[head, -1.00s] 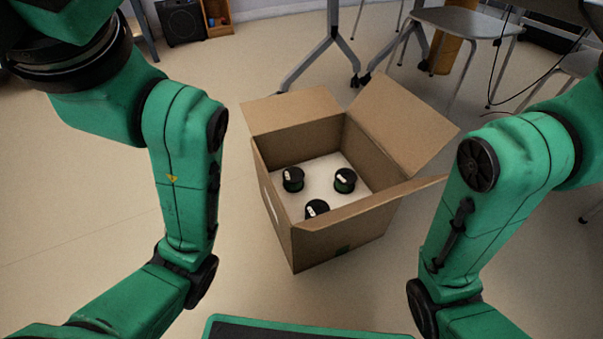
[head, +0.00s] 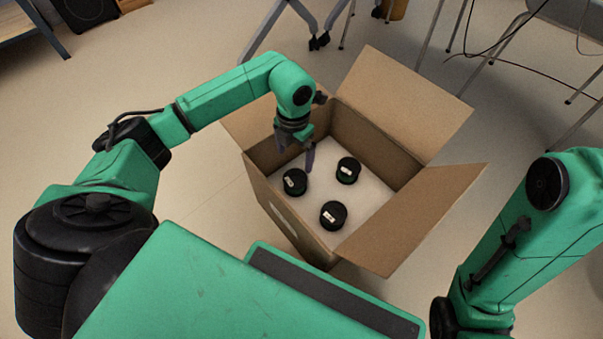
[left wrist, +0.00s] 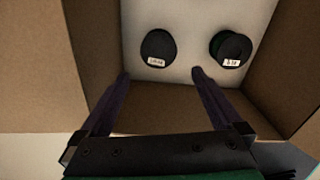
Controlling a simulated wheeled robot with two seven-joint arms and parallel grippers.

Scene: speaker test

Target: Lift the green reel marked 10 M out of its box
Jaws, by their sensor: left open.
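An open cardboard box (head: 300,232) stands on the floor with three dark-topped reels on its pale inner floor: a left reel (head: 294,182), a back right reel (head: 348,170) and a front reel (head: 333,215). Green shows at the back right reel's side. Each has a small white label, too small to read surely, so I cannot tell which is 10 M. My left gripper (head: 296,160) is open and empty, pointing down over the box's left part. In the left wrist view two reels, one left (left wrist: 158,46) and one right (left wrist: 231,48), show beyond the fingertips (left wrist: 160,76). My right gripper is out of view.
The box's flaps are folded outward; a long flap (head: 412,90) rises at the back and another (head: 415,225) spreads right. Cardboard walls stand close around my left fingers. Table legs (head: 275,28) and chair legs are behind the box. Floor (head: 190,60) at the left is clear.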

